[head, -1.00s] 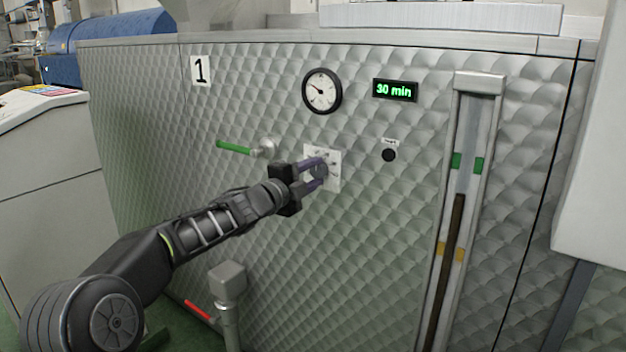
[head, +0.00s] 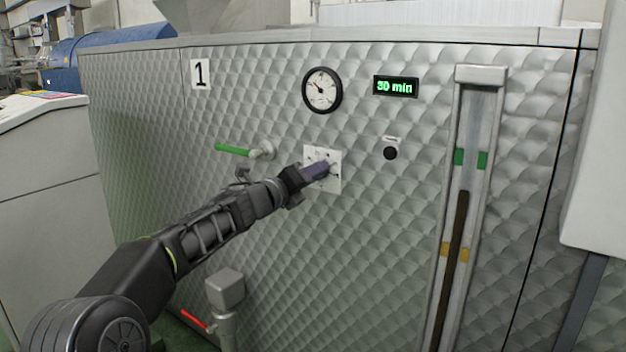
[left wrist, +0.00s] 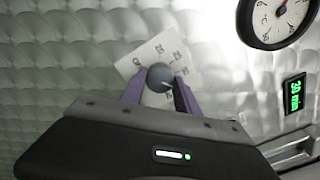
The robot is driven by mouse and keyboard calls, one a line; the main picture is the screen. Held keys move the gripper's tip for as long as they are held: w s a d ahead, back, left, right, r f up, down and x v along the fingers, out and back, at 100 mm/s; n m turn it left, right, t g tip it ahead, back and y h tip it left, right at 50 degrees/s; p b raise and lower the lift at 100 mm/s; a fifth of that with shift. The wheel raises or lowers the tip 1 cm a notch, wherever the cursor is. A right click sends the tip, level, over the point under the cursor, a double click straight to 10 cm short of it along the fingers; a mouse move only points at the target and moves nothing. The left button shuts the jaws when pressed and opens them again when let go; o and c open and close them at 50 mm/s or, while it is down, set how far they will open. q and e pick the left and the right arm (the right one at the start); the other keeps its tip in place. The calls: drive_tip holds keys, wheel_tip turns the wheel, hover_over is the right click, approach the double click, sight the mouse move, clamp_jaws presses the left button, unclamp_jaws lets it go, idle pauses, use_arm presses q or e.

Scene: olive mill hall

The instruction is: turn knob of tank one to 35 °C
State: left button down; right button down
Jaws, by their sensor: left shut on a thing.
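Tank one is the quilted metal front (head: 370,240) with a number 1 label (head: 201,74). Its knob (left wrist: 160,76) is dark and round with a pale pointer line, on a white scale plate (head: 334,182), which also shows in the left wrist view (left wrist: 150,60). My left gripper (head: 322,170) is shut on the knob, with a purple finger on either side of it in the left wrist view (left wrist: 160,92). In the head view the gripper hides the knob. The scale numbers are too blurred to read. My right gripper is not in view.
A round gauge (head: 322,90), a green "30 min" display (head: 396,87) and a black button (head: 390,153) are on the panel. A green-handled valve (head: 262,149) is left of the plate. A sight tube (head: 465,200) stands at right, a red lever (head: 194,320) low at left.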

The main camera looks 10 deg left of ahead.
use_arm(q)
drive_tip(key=shift+f+m, duration=0.1)
drive_tip(key=shift+m, duration=0.4)
drive_tip(key=c, duration=0.9)
unclamp_jaws()
drive_tip(key=b+v, duration=0.1)
drive_tip(key=v, duration=0.6)
drive_tip(key=shift+s, duration=0.35)
drive_tip(key=shift+a, duration=0.1)
